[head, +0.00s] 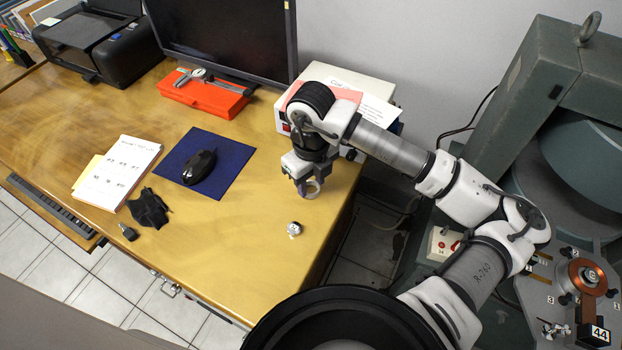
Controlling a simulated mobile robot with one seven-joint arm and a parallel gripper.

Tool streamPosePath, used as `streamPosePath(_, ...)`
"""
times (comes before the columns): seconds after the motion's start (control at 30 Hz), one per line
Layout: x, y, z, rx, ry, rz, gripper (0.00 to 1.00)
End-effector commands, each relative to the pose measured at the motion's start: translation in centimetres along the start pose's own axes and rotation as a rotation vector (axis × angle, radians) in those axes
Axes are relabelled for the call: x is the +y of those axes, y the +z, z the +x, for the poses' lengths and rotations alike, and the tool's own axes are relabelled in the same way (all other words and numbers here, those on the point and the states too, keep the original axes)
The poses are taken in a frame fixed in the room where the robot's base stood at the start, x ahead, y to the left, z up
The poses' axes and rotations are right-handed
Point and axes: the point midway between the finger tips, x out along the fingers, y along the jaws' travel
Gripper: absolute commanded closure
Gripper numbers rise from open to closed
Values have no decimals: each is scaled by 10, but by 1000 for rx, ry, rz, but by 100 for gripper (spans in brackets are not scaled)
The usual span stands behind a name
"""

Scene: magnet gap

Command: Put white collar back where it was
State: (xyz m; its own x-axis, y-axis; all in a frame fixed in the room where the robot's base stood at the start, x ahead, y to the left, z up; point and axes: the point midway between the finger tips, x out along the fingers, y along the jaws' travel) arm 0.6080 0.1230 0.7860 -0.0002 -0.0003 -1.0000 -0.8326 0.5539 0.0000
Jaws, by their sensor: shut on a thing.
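My gripper (304,183) is low over the right part of the wooden desk, pointing down. It is shut on a small pale ring, which looks like the white collar (314,190). The collar shows at the fingertips, at or just above the desk top; I cannot tell whether it touches. Part of it is hidden by the fingers. A small silver and white round piece (295,228) lies on the desk just in front of the gripper. At the far right, a copper-coloured round part (581,274) sits on a grey plate of the large green magnet (533,85), among number labels.
A white box with papers (378,107) stands close behind my gripper. The desk (235,260) also holds a blue mat (228,172) with a mouse, a red case (205,95), a monitor (225,35) and a notepad (118,172). A floor gap separates desk and magnet.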

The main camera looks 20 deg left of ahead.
Motion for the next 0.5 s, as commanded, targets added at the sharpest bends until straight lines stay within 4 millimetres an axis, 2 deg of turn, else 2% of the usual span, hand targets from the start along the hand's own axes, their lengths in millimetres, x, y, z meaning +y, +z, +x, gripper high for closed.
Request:
streamPosePath(0.03,0,0,3,0,-1,0,84)
streamPosePath(0.07,0,0,1,0,-1,0,60)
streamPosePath(0.2,0,0,1,0,0,0,42)
streamPosePath(0.5,0,0,-1,0,0,0,42)
